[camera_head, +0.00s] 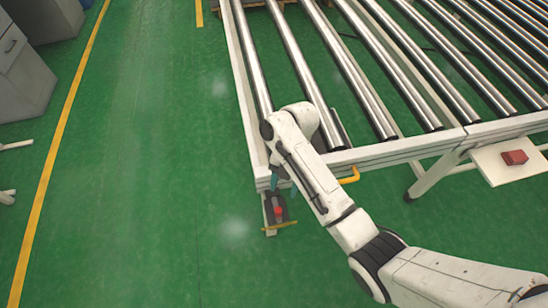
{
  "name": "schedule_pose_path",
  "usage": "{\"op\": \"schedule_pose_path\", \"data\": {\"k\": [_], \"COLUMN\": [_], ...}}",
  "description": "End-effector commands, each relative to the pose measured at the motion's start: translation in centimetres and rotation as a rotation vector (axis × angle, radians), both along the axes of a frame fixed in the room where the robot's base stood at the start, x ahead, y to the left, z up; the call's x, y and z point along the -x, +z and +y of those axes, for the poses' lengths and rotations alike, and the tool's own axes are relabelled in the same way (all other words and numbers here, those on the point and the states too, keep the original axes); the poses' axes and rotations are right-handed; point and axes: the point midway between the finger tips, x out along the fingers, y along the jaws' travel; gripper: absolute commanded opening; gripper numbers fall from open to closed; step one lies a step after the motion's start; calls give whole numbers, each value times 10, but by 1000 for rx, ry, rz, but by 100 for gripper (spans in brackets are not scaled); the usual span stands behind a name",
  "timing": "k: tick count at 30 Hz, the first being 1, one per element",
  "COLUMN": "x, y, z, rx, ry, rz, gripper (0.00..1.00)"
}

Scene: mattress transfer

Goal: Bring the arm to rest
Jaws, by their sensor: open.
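My white and black arm reaches in from the lower right. It bends over the near left corner of the roller conveyor (262,182). My gripper (283,186) points down beside that corner, mostly hidden behind my own arm. From this view I cannot tell how far the gripper is from the box or the frame.
The conveyor's steel rollers (350,75) fill the upper right. A white shelf (505,172) with a red block (515,157) is at right. Green floor (150,180) is clear at left, past which stand grey cabinets (22,75).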

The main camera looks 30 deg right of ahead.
Motion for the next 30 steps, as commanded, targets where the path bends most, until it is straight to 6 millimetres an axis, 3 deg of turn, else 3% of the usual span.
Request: {"op": "schedule_pose_path", "data": {"k": [7, 11, 20, 26, 30], "x": [1, 10, 73, 124, 162], "y": [0, -4, -16, -12, -2], "z": [1, 8, 21, 7, -13], "rx": [1, 22, 167, 264, 319], "ry": [-7, -99, -769, -1288, -1655], "rz": [1, 13, 101, 157, 177], "gripper": [51, 51, 51, 51, 51]}}
